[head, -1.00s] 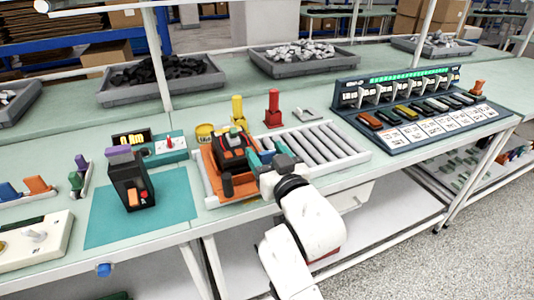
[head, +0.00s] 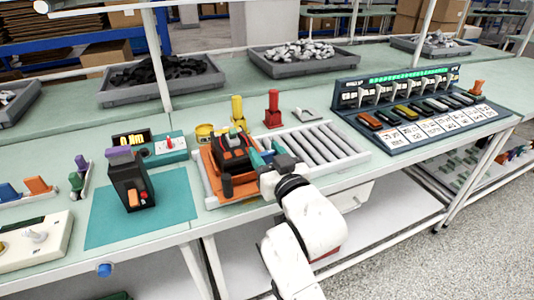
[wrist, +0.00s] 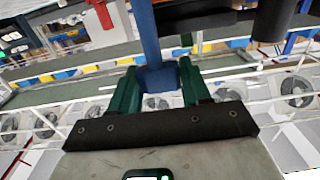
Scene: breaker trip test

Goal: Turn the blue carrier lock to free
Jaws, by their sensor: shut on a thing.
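The blue carrier lock shows in the wrist view as a blue bar (wrist: 148,35) with a blue block (wrist: 158,78) at its lower end. My gripper (wrist: 158,75) has its green fingers closed on either side of that block. In the head view my gripper (head: 262,153) is at the right side of the orange carrier (head: 208,165), which holds a black breaker (head: 233,150). The lock is mostly hidden by my gripper there, and its turned position cannot be read.
A roller conveyor (head: 318,144) lies right of the carrier. A red post (head: 273,108) and a yellow post (head: 237,109) stand behind. Another black breaker (head: 131,185) stands on a teal mat (head: 170,208) at left. A dark panel (head: 405,105) is at right.

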